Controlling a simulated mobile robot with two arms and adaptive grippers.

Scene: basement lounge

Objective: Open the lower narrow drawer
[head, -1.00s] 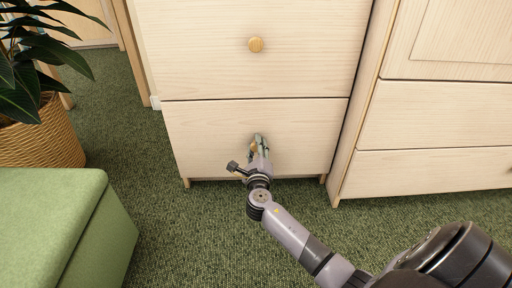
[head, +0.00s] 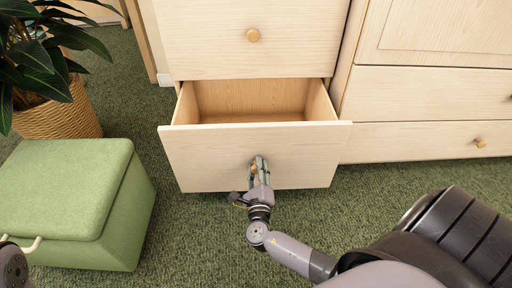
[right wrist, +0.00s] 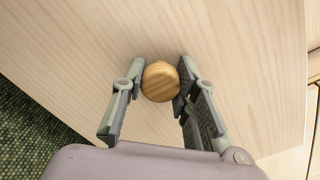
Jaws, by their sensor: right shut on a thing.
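The lower narrow drawer (head: 300,151) is pale wood and stands well out from its cabinet in the head view. Its inside (head: 250,100) shows and looks empty. My right gripper (head: 258,168) is at the middle of the drawer front. In the right wrist view, the gripper's two fingers (right wrist: 158,88) are on either side of the round wooden knob (right wrist: 160,82), shut on it. My left gripper is not in view; only a dark part of my left arm shows at the lower left edge of the head view.
The upper drawer (head: 290,50), with its own round knob (head: 253,35), is shut. A wider dresser (head: 430,90) stands to the right. A green ottoman (head: 70,190) is close on the left, and a plant in a woven basket (head: 65,115) stands behind it. Green carpet lies in front.

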